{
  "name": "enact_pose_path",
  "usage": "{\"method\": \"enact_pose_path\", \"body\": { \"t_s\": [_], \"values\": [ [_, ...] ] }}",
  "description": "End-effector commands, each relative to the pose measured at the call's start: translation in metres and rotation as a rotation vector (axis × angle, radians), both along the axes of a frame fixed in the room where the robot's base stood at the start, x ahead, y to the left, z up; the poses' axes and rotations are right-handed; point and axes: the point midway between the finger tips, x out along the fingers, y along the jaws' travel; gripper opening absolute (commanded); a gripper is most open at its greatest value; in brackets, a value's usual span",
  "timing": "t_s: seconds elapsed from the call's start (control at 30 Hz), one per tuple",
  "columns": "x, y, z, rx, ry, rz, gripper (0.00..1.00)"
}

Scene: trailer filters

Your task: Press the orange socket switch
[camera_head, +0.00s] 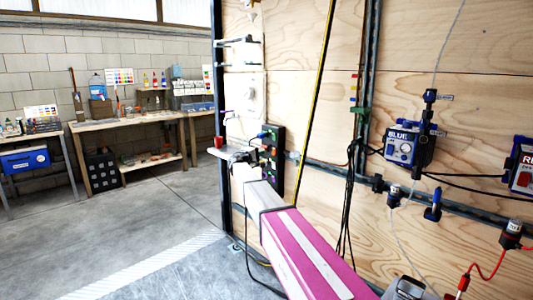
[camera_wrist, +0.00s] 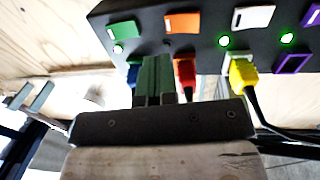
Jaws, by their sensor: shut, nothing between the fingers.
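The orange switch (camera_wrist: 182,22) is on a black socket strip (camera_wrist: 150,14) in the wrist view, between a green switch (camera_wrist: 125,30) and a white switch (camera_wrist: 253,17). My gripper (camera_wrist: 155,62) is shut and empty. Its green fingertips point up at the strip, below and a little left of the orange switch in the picture. I cannot tell whether they touch the strip. In the head view the strip (camera_head: 278,140) is upright on the plywood wall, with my gripper (camera_head: 238,157) in front of it; the orange switch is too small to make out surely.
Red (camera_wrist: 184,74) and yellow (camera_wrist: 242,74) plugs sit along the strip, beside my fingers. A purple switch (camera_wrist: 298,62) is at the right. Black cables (camera_head: 350,190) hang on the wall. A blue device (camera_head: 402,148) is further right. The floor at left (camera_head: 130,225) is clear.

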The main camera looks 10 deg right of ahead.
Motion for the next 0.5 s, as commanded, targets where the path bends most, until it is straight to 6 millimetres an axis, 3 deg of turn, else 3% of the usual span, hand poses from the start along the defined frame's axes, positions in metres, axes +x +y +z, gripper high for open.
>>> {"method": "enact_pose_path", "body": {
  "t_s": [0.1,0.3,0.5],
  "values": [
    [-0.017,0.021,0.003,0.000,-0.001,0.002,0.00],
    [-0.034,0.045,0.007,0.001,0.000,0.001,0.00],
    [-0.040,0.055,0.009,0.001,0.001,0.000,0.00]
  ]
}}
